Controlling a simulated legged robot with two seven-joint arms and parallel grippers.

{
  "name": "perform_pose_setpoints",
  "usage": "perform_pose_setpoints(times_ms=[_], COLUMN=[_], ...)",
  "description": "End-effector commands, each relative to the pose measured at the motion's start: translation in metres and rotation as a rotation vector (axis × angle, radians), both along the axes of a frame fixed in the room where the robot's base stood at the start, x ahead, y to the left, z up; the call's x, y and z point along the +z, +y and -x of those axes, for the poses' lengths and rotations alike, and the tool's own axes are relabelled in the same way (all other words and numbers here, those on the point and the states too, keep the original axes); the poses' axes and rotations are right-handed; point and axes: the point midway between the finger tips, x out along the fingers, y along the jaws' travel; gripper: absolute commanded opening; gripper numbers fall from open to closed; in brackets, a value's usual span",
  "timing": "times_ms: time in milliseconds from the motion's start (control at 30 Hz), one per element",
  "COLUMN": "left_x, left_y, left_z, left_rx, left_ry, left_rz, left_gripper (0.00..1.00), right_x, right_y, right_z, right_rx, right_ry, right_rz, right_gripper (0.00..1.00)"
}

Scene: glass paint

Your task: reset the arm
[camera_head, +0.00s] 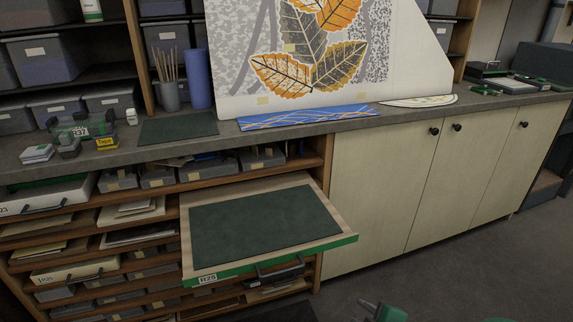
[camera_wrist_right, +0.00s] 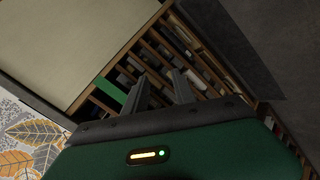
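My right gripper (camera_head: 372,308) shows only partly at the bottom edge of the head view, above the floor. In the right wrist view its two fingers (camera_wrist_right: 160,90) stand apart with nothing between them, and the shelves show behind. The gripper is in front of the cabinet and touches nothing that I can see. My left gripper is in neither view.
The counter (camera_head: 300,126) holds a leaf-painted panel (camera_head: 320,50), a blue patterned strip (camera_head: 308,117), a brush cup (camera_head: 169,96) and small boxes. Pale cabinet doors (camera_head: 385,185) are closed at the right. The floor (camera_head: 450,265) before them looks clear. The pulled-out board juts into the room.

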Motion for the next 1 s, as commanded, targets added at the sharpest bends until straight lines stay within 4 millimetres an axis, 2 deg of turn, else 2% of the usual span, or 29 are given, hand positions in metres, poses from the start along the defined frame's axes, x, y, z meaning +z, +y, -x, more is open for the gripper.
perform_pose_setpoints(times_ms=[100,167,267,400,433,500,667,767,900,1000], left_x=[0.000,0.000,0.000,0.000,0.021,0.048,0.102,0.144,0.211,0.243], left_y=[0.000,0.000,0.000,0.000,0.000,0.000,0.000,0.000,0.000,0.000], left_z=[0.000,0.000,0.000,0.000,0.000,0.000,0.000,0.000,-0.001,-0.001], left_rx=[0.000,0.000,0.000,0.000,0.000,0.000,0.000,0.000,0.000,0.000], left_ry=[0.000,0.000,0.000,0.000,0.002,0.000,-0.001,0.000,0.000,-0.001], left_rz=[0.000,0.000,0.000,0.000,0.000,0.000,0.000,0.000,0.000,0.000], left_gripper=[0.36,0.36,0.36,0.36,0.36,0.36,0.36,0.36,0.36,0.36], right_x=[-0.016,-0.022,-0.028,-0.029,-0.008,0.018,0.071,0.112,0.179,0.211], right_y=[-0.022,-0.026,-0.024,-0.004,-0.004,-0.005,-0.005,-0.005,-0.006,-0.006], right_z=[0.030,0.050,0.085,0.138,0.138,0.138,0.138,0.137,0.137,0.137], right_rx=[-0.355,-0.521,-0.772,-1.091,-1.100,-1.095,-1.093,-1.091,-1.091,-1.090], right_ry=[0.231,0.333,0.488,0.694,0.698,0.696,0.696,0.694,0.694,0.695], right_rz=[-0.150,-0.225,-0.344,-0.492,-0.496,-0.491,-0.489,-0.488,-0.487,-0.487], right_gripper=[0.32,0.32,0.32,0.32,0.32,0.32,0.32,0.32,0.32,0.32])
